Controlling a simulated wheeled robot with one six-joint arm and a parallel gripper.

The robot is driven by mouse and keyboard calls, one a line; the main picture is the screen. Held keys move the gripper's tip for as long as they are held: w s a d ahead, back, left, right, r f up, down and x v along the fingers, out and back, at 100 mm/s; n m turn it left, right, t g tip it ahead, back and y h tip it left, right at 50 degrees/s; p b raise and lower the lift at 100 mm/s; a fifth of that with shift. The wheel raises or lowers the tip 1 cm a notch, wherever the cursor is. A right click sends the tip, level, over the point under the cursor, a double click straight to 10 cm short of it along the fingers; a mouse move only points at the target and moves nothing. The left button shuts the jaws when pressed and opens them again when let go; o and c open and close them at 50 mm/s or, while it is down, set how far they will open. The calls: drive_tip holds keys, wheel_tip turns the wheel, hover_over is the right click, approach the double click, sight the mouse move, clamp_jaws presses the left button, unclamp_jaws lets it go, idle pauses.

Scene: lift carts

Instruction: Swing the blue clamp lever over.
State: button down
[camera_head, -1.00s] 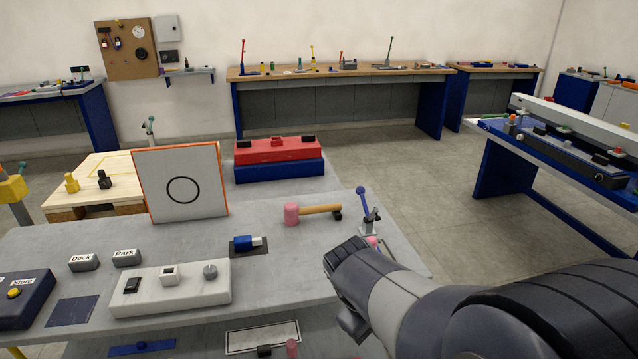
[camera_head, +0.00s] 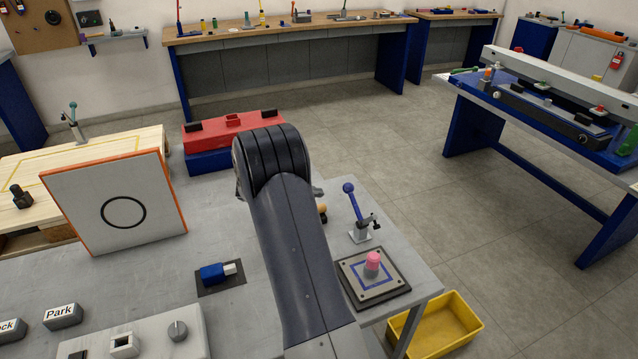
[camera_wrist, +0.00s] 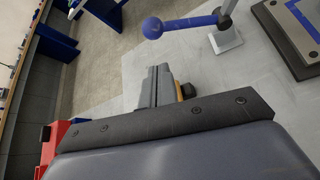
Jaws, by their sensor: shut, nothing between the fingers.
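The blue clamp lever (camera_head: 354,205) stands up from its grey clamp base (camera_head: 360,236) near the right edge of the grey table. It leans slightly left and ends in a round blue knob. In the wrist view the knob (camera_wrist: 152,28) lies just beyond my fingertips, with a visible gap. The lever's shaft (camera_wrist: 185,22) runs right from it to the clamp. My gripper (camera_wrist: 158,68) is shut and empty, pointing toward the knob. In the head view my arm hides most of the gripper, left of the lever.
A square plate (camera_head: 385,292) with a pink-topped peg (camera_head: 372,264) sits in front of the clamp. A red fixture (camera_head: 205,135) stands behind left. A yellow bin (camera_head: 450,325) is below the table's right edge.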

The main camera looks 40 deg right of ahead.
sight(354, 203)
drive_tip(key=p+x, duration=0.2)
drive_tip(key=x, duration=0.8)
drive_tip(key=shift+d, duration=0.1)
drive_tip(key=shift+b, duration=0.5)
